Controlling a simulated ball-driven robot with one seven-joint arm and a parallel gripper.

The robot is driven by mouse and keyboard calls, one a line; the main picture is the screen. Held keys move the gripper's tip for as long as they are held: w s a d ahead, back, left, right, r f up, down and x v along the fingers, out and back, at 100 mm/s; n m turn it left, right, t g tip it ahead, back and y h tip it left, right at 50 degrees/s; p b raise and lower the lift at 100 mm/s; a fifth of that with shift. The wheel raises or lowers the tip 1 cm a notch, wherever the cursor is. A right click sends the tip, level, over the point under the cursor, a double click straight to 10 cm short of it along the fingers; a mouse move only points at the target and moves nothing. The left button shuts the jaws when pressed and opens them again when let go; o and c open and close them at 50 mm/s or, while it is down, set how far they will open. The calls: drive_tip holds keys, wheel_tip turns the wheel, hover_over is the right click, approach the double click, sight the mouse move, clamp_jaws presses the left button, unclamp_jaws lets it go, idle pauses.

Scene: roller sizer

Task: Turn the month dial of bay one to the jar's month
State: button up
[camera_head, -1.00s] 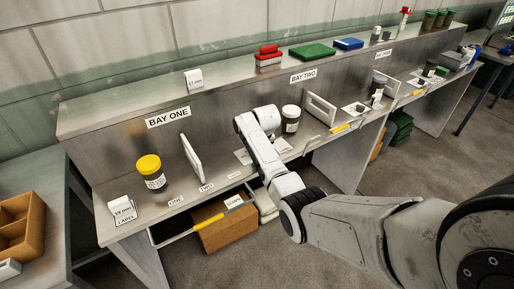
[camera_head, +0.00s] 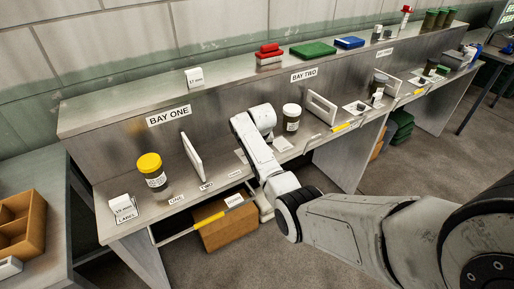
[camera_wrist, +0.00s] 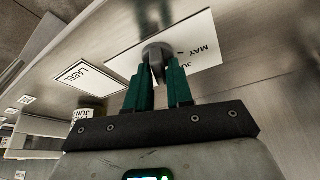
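In the wrist view a round grey dial (camera_wrist: 156,50) sits on a white plate (camera_wrist: 203,52) with MAY printed, upside down, beside it. My gripper (camera_wrist: 160,72) has its two green fingers at the dial, one on each side, with a small gap between them. I cannot tell whether they press on it. In the head view my gripper is hidden behind my arm at bay one. A jar with a yellow lid (camera_head: 149,163) stands under the BAY ONE sign.
A white upright divider (camera_head: 192,158) stands right of the yellow-lidded jar. A white-lidded jar (camera_head: 291,121) stands close right of my arm. A LABEL card (camera_wrist: 84,75) lies near the dial. A cardboard box (camera_head: 225,226) is under the bench.

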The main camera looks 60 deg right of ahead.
drive_tip(key=o, duration=0.3)
drive_tip(key=v, duration=1)
drive_tip(key=shift+r, duration=0.35)
drive_tip(key=a+f, duration=0.2)
drive_tip(key=a, duration=0.1)
drive_tip(key=s+a+f+n, duration=0.1)
drive_tip(key=a+f, duration=0.1)
drive_tip(key=a, duration=0.2)
drive_tip(key=a+f+n+y, duration=0.1)
drive_tip(key=a+f, duration=0.1)
drive_tip(key=a, duration=0.2)
drive_tip(key=shift+s+f, duration=0.15)
drive_tip(key=shift+s, duration=0.15)
drive_tip(key=s+a+f+n+g+y, duration=0.1)
drive_tip(key=s+a+f+n, duration=0.1)
drive_tip(key=s+a, duration=0.8)
drive_tip(key=s+a+f+n+y, duration=0.1)
drive_tip(key=s+a+f+n, duration=0.2)
drive_tip(key=s+a, duration=0.7)
drive_tip(key=a+n, duration=0.2)
drive_tip(key=a, duration=0.3)
drive_tip(key=shift+s+a+f+n+g, duration=0.2)
drive_tip(key=shift+s+n+g, duration=0.1)
drive_tip(key=shift+s+g, duration=0.1)
